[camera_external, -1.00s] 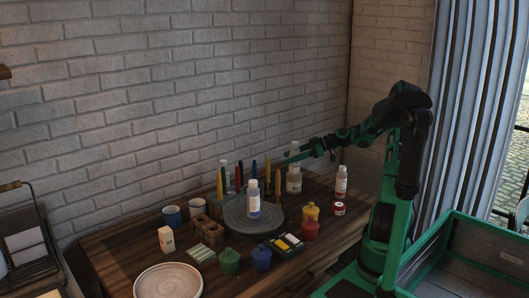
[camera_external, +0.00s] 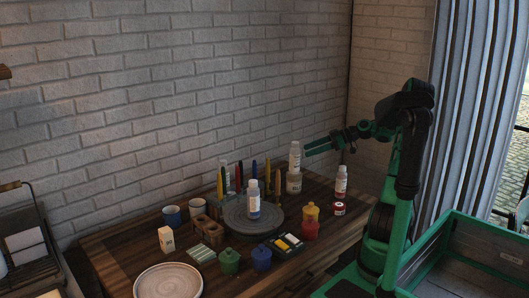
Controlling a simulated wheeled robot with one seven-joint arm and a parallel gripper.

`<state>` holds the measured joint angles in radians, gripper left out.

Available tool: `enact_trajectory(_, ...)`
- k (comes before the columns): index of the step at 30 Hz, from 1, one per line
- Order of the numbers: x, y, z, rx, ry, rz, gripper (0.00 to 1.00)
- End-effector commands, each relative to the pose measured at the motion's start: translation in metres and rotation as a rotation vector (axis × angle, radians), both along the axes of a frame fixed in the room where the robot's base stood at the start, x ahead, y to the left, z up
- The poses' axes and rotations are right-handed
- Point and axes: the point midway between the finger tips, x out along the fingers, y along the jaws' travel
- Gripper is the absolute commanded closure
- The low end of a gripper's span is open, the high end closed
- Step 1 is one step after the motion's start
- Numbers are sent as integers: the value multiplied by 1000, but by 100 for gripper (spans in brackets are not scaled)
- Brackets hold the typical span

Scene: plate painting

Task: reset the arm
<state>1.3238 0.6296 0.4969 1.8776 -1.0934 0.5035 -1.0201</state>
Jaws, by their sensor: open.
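My gripper (camera_external: 312,147) is open and empty. It hangs in the air above the back right of the wooden table, just right of a white bottle (camera_external: 295,157) that stands on top of a pale jar (camera_external: 293,183). I cannot tell the exact gap between the fingertips and that bottle. My arm is bent, with its elbow high at the right, and the forearm points left toward the bottle.
On the table (camera_external: 123,252) are a grey round turntable (camera_external: 233,219) bearing a blue-labelled bottle (camera_external: 253,203), a red-labelled bottle (camera_external: 341,184), colored pots, upright brushes, cups and a pale plate (camera_external: 168,281). A brick wall stands behind.

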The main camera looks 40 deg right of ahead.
Motion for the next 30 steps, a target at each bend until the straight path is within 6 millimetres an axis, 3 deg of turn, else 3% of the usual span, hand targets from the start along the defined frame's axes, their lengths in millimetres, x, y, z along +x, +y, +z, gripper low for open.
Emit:
enact_trajectory(9, 0, 4, -2, -11, 23, 0, 44)
enact_trajectory(17, -13, 33, -24, -118, 274, -51, 44)
enact_trajectory(23, -50, 63, -40, -201, 537, -146, 44)
enact_trajectory(30, -121, 89, -39, -292, 824, -368, 44)
